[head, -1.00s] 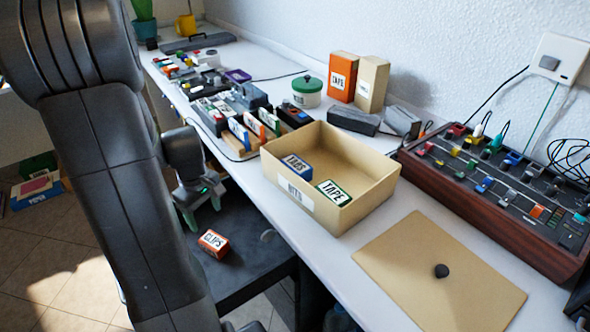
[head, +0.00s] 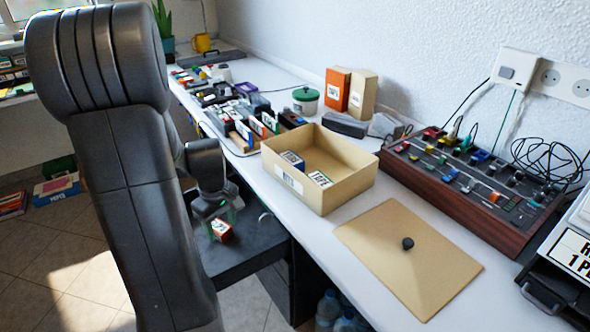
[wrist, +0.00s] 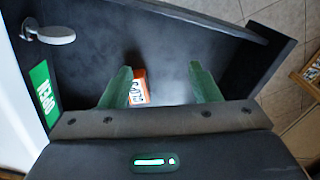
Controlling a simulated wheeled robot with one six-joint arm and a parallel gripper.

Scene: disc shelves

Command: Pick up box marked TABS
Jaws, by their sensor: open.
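A blue box (head: 292,160) with a white label lies in the open cardboard bin (head: 345,187); its label looked like TABS a second ago and is too small to read now. Beside it lies a green-edged box marked TAPE (head: 320,179). My gripper (head: 222,217) is open and points down over the dark surface left of the bench. A small orange box (wrist: 138,87) with a white label, seemingly CLIPS, lies there. In the wrist view it shows between my fingers (wrist: 161,84), nearer the left one; nothing is gripped.
The bin's lid (head: 408,262) with a dark knob lies flat on the bench. A control panel (head: 470,185) stands along the wall. An orange carton (head: 336,90) and a tan one stand behind the bin. A green label (wrist: 43,92) shows beside the dark surface.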

